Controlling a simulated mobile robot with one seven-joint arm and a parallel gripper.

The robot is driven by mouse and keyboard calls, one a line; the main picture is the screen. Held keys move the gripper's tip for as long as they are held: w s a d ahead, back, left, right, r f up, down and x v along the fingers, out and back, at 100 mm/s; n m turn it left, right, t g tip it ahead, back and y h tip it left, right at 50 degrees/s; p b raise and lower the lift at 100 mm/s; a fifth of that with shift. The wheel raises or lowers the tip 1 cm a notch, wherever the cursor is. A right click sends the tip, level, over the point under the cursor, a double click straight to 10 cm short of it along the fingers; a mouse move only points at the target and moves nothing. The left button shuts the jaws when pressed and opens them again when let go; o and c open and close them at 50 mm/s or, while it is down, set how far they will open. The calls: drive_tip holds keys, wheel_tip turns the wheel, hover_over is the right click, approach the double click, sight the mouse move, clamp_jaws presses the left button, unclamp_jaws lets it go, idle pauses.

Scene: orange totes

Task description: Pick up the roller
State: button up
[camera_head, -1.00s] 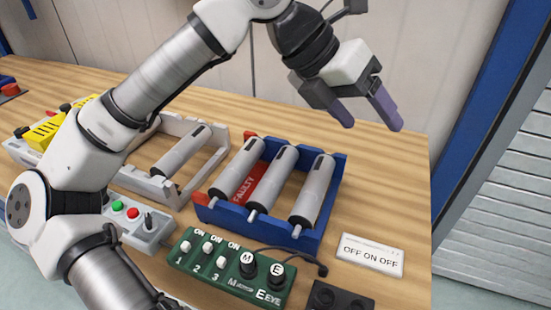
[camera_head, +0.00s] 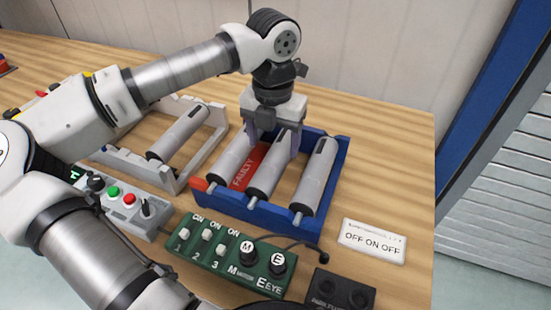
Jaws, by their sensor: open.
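Three grey rollers lie side by side in a blue tray (camera_head: 263,221): a left roller (camera_head: 228,167), a middle roller (camera_head: 266,176) and a right roller (camera_head: 316,177). A red label (camera_head: 248,168) reading "FAULTY" shows between the left and middle rollers. Another grey roller (camera_head: 180,133) lies in a white tray (camera_head: 215,154) to the left. My gripper (camera_head: 272,148) points down over the back of the blue tray, open, its purple fingers on either side of the middle roller's upper end. Whether they touch it I cannot tell.
A green switch box (camera_head: 231,259) and a grey button box (camera_head: 130,203) stand in front of the trays. A white sign (camera_head: 372,241) reading "OFF ON OFF" and a black box (camera_head: 340,291) are at the right front. A wall is close behind the table.

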sight(276, 154)
drive_tip(key=shift+d+f+p, duration=0.15)
drive_tip(key=shift+f+p, duration=0.3)
drive_tip(key=shift+f, duration=0.9)
drive_tip(key=shift+d+f+p, duration=0.1)
drive_tip(key=shift+f+p, duration=0.35)
drive_tip(key=shift+f, duration=0.85)
drive_tip(key=c, duration=1.3)
wheel_tip(276, 154, up, 10)
drive_tip(key=shift+r+b, duration=0.1)
drive_tip(key=shift+b, duration=0.9)
